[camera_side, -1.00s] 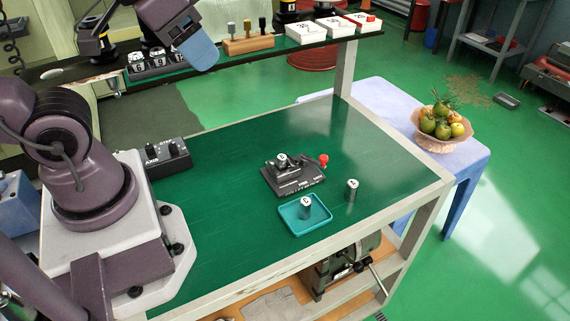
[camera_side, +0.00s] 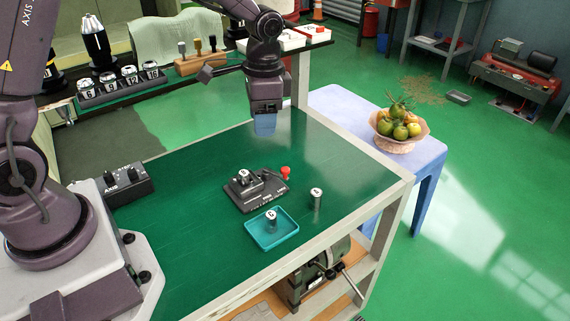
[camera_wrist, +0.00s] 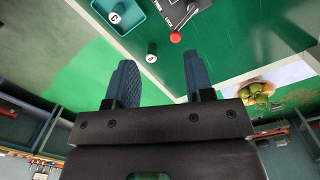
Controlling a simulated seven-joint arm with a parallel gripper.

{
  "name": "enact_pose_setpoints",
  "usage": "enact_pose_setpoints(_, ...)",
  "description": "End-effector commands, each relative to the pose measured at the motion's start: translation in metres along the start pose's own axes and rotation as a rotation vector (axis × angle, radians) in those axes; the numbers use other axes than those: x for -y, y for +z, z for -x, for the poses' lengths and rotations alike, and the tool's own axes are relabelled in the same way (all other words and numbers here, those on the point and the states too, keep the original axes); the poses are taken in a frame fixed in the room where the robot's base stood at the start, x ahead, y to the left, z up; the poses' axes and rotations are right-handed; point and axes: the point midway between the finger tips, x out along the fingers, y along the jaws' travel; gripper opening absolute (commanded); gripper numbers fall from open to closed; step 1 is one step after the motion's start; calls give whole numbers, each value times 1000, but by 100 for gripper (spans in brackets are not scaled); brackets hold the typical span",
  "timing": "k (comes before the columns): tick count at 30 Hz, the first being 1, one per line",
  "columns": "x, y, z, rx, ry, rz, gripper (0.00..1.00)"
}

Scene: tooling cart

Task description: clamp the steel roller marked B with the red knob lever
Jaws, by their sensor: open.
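The dark toggle clamp (camera_side: 258,193) sits on the green cart top, and its lever ends in a red knob (camera_side: 285,172). A steel roller (camera_side: 244,178) with a white top is at the clamp; its letter is too small to read. A second roller (camera_side: 271,221) stands in the teal tray (camera_side: 287,236); its top looks marked C in the wrist view (camera_wrist: 115,18). A third roller (camera_side: 316,198) stands on the bare top, its letter unclear. The red knob also shows in the wrist view (camera_wrist: 175,37). My gripper (camera_side: 265,125) is open and empty, above the table behind the clamp.
A black control box (camera_side: 128,184) sits at the left of the top. A rear shelf holds a rack of marked rollers (camera_side: 122,84) and a wooden tool block (camera_side: 200,62). A fruit bowl (camera_side: 400,138) stands on a blue side table. The top around the clamp is mostly clear.

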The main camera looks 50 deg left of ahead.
Motion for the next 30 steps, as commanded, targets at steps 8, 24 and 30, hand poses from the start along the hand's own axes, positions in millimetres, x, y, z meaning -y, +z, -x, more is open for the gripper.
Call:
enact_pose_setpoints(8,20,-50,-8,-57,-21,-259,48)
enact_pose_setpoints(24,18,-52,-93,-49,-16,-286,48)
enact_pose_setpoints(30,19,-54,-124,-51,-18,-284,48)
